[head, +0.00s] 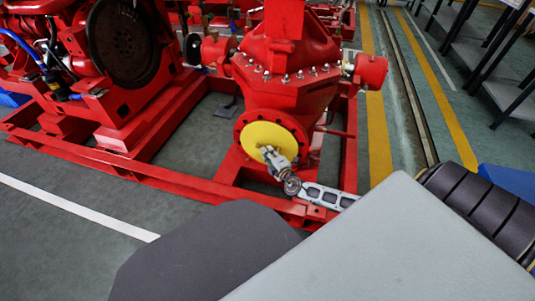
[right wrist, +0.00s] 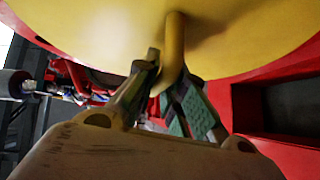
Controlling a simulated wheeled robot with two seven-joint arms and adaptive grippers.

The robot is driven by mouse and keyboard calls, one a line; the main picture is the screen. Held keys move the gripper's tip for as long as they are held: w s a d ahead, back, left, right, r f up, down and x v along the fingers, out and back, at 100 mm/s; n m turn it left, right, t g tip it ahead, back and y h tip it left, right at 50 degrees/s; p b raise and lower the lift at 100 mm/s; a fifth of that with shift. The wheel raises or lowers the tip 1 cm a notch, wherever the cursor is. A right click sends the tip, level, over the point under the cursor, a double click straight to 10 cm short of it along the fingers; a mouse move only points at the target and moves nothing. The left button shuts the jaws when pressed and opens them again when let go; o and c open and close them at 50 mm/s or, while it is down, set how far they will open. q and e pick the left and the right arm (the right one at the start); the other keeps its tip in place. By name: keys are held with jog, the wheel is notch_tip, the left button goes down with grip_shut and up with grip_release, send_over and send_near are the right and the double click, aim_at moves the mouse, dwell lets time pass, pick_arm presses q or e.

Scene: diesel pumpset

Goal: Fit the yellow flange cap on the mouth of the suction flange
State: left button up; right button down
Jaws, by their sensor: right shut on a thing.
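The yellow flange cap (head: 262,137) is a round disc in front of the red suction flange (head: 284,118) of the pump in the head view. The flange's rim shows around the cap at the top and sides; its mouth is hidden behind the cap. I cannot tell whether cap and flange touch. My right gripper (head: 271,154) is shut on the cap's handle. In the right wrist view the yellow cap (right wrist: 95,30) fills the top, and its peg-like handle (right wrist: 174,45) stands between the fingers of the right gripper (right wrist: 165,85). My left gripper is not in view.
The red pump body (head: 285,60) rises above the flange. A red base frame (head: 170,177) runs around it, with a rail below the flange near my right arm. The engine (head: 125,45) stands at the left. Open floor (head: 60,235) lies in front.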

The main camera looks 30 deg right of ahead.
jog(key=shift+w+d+r, duration=0.1)
jog(key=shift+w+d, duration=0.2)
jog(key=shift+d, duration=0.1)
jog(key=c, duration=1.4)
grip_release()
jog(key=o, duration=0.5)
jog(key=shift+a, duration=0.1)
jog(key=shift+s, duration=0.3)
jog(key=s, duration=0.6)
jog(key=shift+s+a+r+p, duration=0.3)
jog(key=shift+s+r+p, duration=0.05)
jog(key=shift+s, duration=0.15)
jog(key=shift+a, duration=0.1)
dwell(0.5)
